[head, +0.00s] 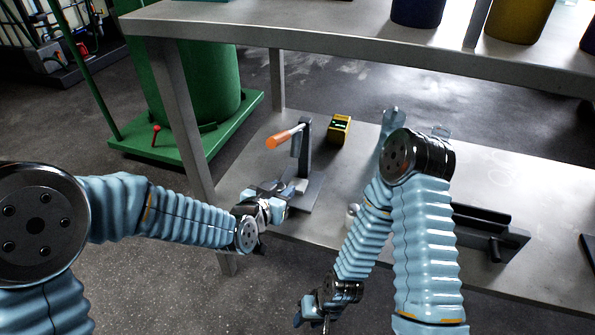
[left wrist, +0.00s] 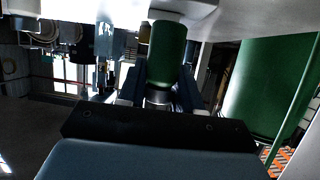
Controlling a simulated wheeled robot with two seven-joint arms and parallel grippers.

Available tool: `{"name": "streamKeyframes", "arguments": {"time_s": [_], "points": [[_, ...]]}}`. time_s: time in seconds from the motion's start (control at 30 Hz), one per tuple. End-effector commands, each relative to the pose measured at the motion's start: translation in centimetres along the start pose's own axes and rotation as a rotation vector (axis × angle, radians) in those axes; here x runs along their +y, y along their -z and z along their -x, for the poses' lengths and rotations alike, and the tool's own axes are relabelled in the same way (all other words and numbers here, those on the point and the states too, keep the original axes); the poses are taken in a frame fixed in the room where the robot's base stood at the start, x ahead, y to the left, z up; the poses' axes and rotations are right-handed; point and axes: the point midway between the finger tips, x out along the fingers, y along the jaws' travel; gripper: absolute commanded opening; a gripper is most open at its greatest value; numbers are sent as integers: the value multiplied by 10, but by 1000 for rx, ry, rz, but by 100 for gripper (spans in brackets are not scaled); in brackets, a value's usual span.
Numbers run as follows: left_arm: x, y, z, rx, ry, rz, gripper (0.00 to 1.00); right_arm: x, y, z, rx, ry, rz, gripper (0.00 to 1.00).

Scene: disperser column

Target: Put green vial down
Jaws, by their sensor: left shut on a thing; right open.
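The green vial (left wrist: 167,50) shows in the left wrist view, upright between the fingers of my left gripper (left wrist: 160,98). In the head view I cannot make out the vial. There my left gripper (head: 272,200) is at the left part of the lower table, close beside the base of the stand with the orange handle (head: 285,137). It is shut on the vial. Whether the vial touches a surface below is not clear. My right gripper (head: 314,312) is open and low, in front of the table's front edge.
The grey lower table (head: 345,170) carries a yellow device (head: 339,129) and a black holder (head: 485,228). A clear bluish bottle (head: 392,118) stands behind my right arm. An upper shelf (head: 300,30) hangs over the table. A green drum (head: 215,90) stands at the back left.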

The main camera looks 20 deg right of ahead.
Motion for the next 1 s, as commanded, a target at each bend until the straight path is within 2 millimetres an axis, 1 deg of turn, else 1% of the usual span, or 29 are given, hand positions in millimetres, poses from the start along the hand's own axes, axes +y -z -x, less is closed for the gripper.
{"name": "streamKeyframes", "arguments": {"time_s": [0.03, 0.1, 0.2, 0.43, 0.63, 0.67, 0.7, 1.0], "points": [[0, 6, -15, 2, 0, -1, 4, 0, 0, 0, 0, 0, 0, 43], [0, 13, -33, 2, 0, 0, 4, 0, 0, 0, 0, 0, 0, 43], [0, 21, -52, 1, 0, 0, 4, 0, 0, -1, 0, 0, 0, 43], [0, 29, -70, 2, 1, 0, 4, 0, 0, -1, 0, 0, 0, 43], [0, 42, -103, 2, 1, -1, 4, 1, 0, -2, 0, 0, 0, 43], [0, 32, -104, -2, 0, 0, 4, 2, 0, -4, 1, 0, 0, 43], [-1, 28, -105, -2, 0, 1, 4, 2, 0, -5, 1, 0, 0, 43], [-1, 27, -105, 1, 1, 1, 4, 2, 0, -5, 2, 0, 0, 43]]}}
